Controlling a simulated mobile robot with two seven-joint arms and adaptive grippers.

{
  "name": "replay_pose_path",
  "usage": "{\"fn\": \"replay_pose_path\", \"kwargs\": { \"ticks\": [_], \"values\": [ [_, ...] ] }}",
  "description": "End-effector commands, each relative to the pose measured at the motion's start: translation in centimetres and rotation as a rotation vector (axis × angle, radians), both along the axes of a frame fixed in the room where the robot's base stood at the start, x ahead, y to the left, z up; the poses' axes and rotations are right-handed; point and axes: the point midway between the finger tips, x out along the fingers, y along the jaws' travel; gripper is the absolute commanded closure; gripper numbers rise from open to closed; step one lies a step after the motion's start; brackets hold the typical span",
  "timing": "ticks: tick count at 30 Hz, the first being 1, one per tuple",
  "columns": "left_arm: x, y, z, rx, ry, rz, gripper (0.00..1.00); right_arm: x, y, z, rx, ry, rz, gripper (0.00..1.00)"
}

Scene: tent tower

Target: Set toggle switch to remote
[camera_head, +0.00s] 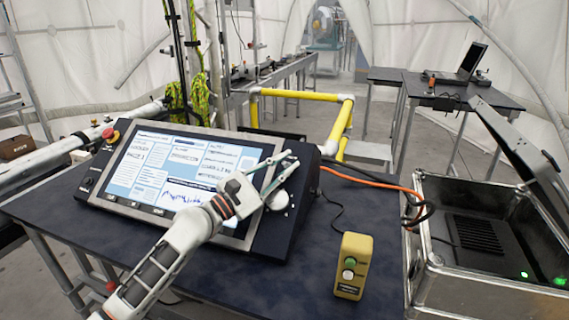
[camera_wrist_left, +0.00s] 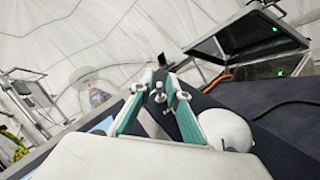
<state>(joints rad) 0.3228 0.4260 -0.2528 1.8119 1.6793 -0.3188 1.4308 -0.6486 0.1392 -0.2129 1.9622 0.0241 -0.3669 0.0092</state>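The control panel (camera_head: 262,236) is a dark tilted console with a lit screen (camera_head: 150,160), standing on the dark table. My left gripper (camera_head: 290,160) is over the panel's right edge strip, its green fingers pointing up and right. In the left wrist view the two fingers (camera_wrist_left: 161,88) are apart. A small silver toggle switch (camera_wrist_left: 158,97) shows in the gap between them; whether either finger touches it I cannot tell. A white round knob (camera_head: 278,200) sits just below the fingers and also shows in the wrist view (camera_wrist_left: 226,130). The switch's labels cannot be read. My right gripper is not in view.
A yellow box with green and white buttons (camera_head: 351,265) stands on the table right of the panel. An open metal case (camera_head: 425,285) is at the right, with orange and black cables (camera_head: 372,182) running toward it. A red stop button (camera_head: 110,134) is at the panel's upper left.

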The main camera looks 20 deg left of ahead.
Motion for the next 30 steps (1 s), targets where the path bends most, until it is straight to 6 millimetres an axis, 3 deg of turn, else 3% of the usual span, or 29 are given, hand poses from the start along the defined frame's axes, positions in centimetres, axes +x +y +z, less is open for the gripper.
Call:
{"fn": "replay_pose_path", "kwargs": {
  "ticks": [2,11,22,30],
  "values": [
    [0.0,0.0,0.0,0.000,0.000,0.000,1.00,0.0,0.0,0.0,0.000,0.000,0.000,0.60],
    [0.0,0.0,0.1,0.003,0.004,0.001,1.00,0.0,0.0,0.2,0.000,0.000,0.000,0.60],
    [0.1,0.0,0.5,0.006,0.093,0.001,1.00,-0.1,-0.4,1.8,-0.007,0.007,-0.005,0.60],
    [0.4,0.0,0.8,0.012,0.220,0.002,1.00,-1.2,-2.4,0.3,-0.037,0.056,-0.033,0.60]
  ]
}}
